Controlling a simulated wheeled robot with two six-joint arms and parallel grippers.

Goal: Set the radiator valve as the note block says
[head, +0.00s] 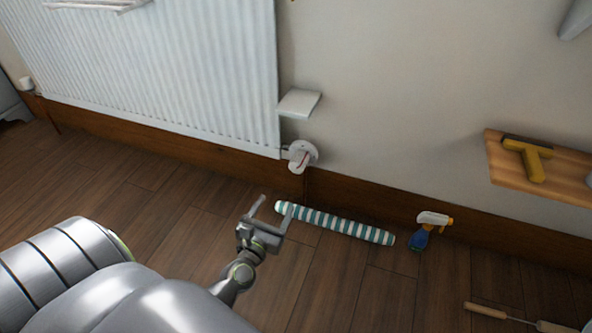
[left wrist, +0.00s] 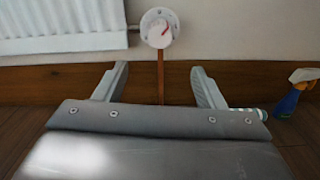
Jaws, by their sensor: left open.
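The radiator valve (head: 301,156) is a white round knob with a red pointer mark, at the lower right corner of the white radiator (head: 170,65). A small white block (head: 299,103) juts from the wall above the valve. It may be the note block; no writing is readable on it. My right gripper does not show.
A striped teal-and-white roll (head: 335,222) lies on the floor along the wall. A spray bottle (head: 430,230) stands right of it. A wooden shelf (head: 545,172) holds a yellow-handled tool (head: 529,157). A wooden-handled tool (head: 487,311) lies at lower right.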

